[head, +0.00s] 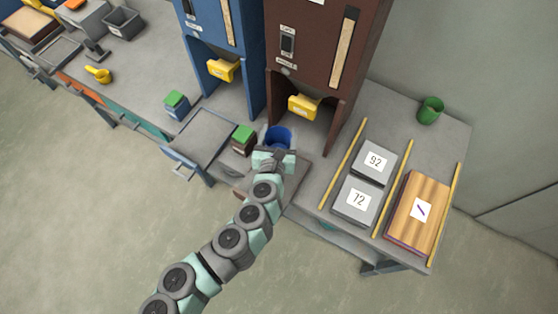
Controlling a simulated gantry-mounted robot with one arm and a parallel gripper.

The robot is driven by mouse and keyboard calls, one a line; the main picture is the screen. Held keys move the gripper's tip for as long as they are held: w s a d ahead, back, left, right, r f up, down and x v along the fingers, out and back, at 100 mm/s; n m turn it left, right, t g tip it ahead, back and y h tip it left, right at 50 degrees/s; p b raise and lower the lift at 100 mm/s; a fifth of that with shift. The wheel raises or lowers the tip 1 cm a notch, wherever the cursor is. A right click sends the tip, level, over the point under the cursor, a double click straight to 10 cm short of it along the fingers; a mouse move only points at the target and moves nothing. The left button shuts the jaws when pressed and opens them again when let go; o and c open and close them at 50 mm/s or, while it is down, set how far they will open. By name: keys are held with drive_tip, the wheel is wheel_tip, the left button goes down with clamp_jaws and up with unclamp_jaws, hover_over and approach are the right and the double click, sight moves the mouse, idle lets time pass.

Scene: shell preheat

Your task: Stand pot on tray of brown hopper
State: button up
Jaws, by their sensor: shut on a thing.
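The brown hopper (310,50) stands at the upper middle, with a yellow spout flap (303,107) over an open bay. The grey tray (309,138) of this hopper is under the flap and partly hidden by my gripper and the pot. A blue pot (278,135) is upright at the front of the bay. My gripper (275,150) is shut on the near side of the blue pot. Whether the pot's base touches the tray is hidden. A green pot (431,110) sits at the back right of the bench.
A blue hopper (222,45) stands left of the brown one. A green-topped brown box (242,140) is close left of my gripper. Grey blocks marked 92 (375,161) and 72 (358,199), yellow rods and a wooden block (418,214) occupy the bench at right.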

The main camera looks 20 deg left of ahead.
wheel_tip(320, 180, down, 9)
drive_tip(key=b, duration=0.4)
drive_tip(key=shift+r, duration=0.1)
drive_tip(key=shift+f+b, duration=0.7)
drive_tip(key=shift+f, duration=1.55)
drive_tip(key=shift+f, duration=0.1)
drive_tip(key=shift+f, duration=0.2)
drive_tip(key=o, duration=1.8)
drive_tip(key=shift+r, duration=0.15)
drive_tip(key=shift+c, duration=0.2)
